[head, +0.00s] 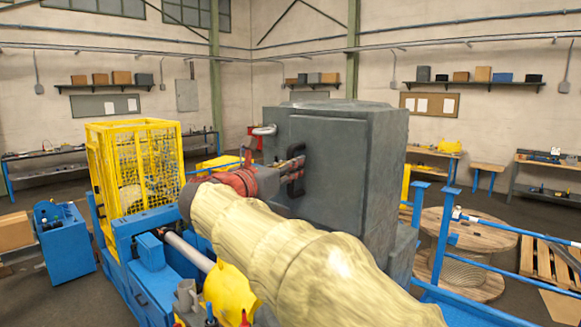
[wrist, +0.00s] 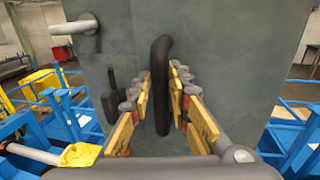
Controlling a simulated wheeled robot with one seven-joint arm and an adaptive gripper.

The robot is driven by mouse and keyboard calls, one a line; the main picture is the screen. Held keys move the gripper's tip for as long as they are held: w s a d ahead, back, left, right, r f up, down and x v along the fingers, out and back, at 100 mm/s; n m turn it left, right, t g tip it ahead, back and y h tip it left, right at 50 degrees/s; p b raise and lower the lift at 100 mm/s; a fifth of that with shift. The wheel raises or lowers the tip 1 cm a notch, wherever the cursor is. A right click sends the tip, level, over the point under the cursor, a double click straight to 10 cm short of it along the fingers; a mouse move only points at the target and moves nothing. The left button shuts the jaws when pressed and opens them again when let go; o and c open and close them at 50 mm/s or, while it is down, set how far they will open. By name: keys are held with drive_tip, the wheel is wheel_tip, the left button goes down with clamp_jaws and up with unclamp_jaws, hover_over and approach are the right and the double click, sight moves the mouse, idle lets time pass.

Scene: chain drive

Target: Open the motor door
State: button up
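The motor door is the flat grey front panel (head: 335,165) of a large grey housing; it also fills the middle of the wrist view (wrist: 235,60). It looks closed. A black vertical bar handle (wrist: 160,85) stands out from it and shows in the head view (head: 299,172). My gripper (head: 288,170) is at the handle. In the wrist view, its yellow-padded fingers (wrist: 160,92) lie on either side of the bar, with narrow gaps visible, so it looks open around the handle. Contact at the fingertips is hard to judge.
A light grey lever (wrist: 75,27) sticks out left of the handle. A yellow mesh cage (head: 135,165) and blue machine frame (head: 135,240) stand left. Blue railings (head: 490,222) and a wooden cable spool (head: 465,240) stand right of the housing.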

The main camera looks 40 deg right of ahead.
clamp_jaws()
idle(0.6)
